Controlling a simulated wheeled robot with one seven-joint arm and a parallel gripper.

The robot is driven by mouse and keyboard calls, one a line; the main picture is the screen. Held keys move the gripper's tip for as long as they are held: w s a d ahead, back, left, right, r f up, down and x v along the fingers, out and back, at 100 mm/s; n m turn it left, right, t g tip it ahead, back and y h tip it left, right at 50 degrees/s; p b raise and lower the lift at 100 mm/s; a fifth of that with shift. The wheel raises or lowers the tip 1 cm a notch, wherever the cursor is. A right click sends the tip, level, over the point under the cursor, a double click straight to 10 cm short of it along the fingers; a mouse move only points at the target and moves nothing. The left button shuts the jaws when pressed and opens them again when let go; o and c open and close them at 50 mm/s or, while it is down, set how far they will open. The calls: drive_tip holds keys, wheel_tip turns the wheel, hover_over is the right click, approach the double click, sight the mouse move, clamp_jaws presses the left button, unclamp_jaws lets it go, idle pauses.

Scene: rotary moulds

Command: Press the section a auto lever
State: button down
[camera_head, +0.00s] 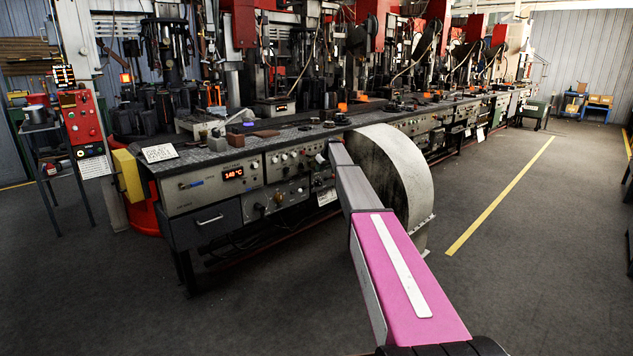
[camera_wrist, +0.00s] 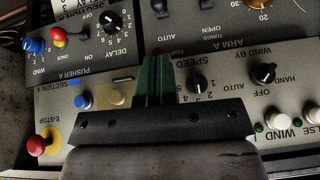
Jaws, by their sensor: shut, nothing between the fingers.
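In the wrist view my gripper (camera_wrist: 157,62) is shut, with its green fingers together and nothing between them. The fingers are in front of a grey control panel (camera_wrist: 215,65), whose lettering appears upside down. I cannot make out the auto lever; the fingers cover part of the panel. I cannot tell whether the fingertips touch anything. In the head view my arm reaches the bench front, and the gripper is hidden.
A red emergency-stop button (camera_wrist: 36,145) is at lower left in the wrist view. A speed knob (camera_wrist: 196,82) and a wind-by knob (camera_wrist: 263,73) are right of the fingers. In the head view a curved metal guard (camera_head: 408,165) stands close beside my arm. Open floor lies right.

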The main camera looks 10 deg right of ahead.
sight(313, 186)
drive_tip(key=x, duration=1)
drive_tip(key=shift+s+f, duration=0.15)
idle(0.4)
drive_tip(key=shift+s+d+f+t, duration=0.1)
drive_tip(key=shift+s+f+t, duration=0.05)
drive_tip(key=shift+t, duration=0.15)
drive_tip(key=shift+d+f+y, duration=0.1)
drive_tip(key=shift+f+y, duration=0.05)
drive_tip(key=shift+y, duration=0.15)
wheel_tip(313, 186, down, 8)
drive_tip(key=s+d+t+y, duration=0.1)
drive_tip(key=t+y, duration=0.1)
drive_tip(key=t, duration=0.1)
drive_tip(key=shift+s, duration=0.4)
idle(0.4)
